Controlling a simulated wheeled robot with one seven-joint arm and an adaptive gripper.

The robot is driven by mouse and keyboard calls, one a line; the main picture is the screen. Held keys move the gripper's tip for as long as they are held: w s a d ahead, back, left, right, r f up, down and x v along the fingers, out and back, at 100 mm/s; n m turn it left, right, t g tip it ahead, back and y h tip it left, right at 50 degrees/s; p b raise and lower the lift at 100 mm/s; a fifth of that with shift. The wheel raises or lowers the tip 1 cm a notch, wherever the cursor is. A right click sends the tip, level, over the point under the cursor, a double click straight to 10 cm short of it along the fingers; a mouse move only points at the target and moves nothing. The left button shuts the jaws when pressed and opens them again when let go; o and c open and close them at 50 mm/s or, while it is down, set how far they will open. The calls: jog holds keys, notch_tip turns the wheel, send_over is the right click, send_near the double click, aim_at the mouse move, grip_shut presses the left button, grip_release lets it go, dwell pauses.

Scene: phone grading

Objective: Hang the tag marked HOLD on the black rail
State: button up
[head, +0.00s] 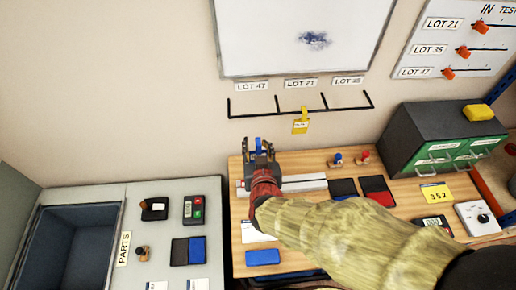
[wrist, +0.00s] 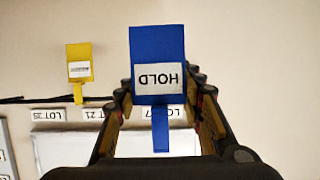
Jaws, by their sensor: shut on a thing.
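The blue HOLD tag (wrist: 157,50) is held between the fingers of my gripper (wrist: 160,105). In the wrist view its white label reads upside down. In the head view my gripper (head: 259,155) is shut on the tag (head: 258,144), which shows as a small blue strip in front of the wall. The black rail (head: 300,109) is fixed to the wall above and behind my gripper, with several upright pegs. A yellow tag (head: 300,122) hangs from it, right of my gripper. In the wrist view the rail (wrist: 40,100) is partly hidden behind my fingers.
Labels LOT 47 (head: 252,86), LOT 21 (head: 301,83) and LOT 35 (head: 348,80) sit above the rail, under a whiteboard (head: 300,35). A wooden table (head: 300,165) holds stamps and pads. A dark cabinet (head: 440,125) stands at the right, a grey bin (head: 75,245) at the left.

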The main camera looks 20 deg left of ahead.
jog(key=w+a+b, duration=0.1)
jog(key=w+a, duration=0.1)
jog(key=w, duration=0.1)
jog(key=w+a, duration=0.2)
jog(key=w, duration=0.2)
jog(key=w+a+b, duration=0.1)
jog(key=w+a, duration=0.1)
jog(key=w, duration=0.2)
jog(key=shift+w+a+f+b, duration=0.15)
jog(key=shift+w+a+b, duration=0.05)
jog(key=shift+b, duration=0.15)
jog(key=shift+d+f+b, duration=0.1)
jog(key=shift+f+b, duration=0.2)
jog(key=shift+f, duration=0.4)
dwell(0.5)
jog(key=o, duration=1)
jog(key=shift+s+f, duration=0.1)
jog(key=shift+c, duration=0.2)
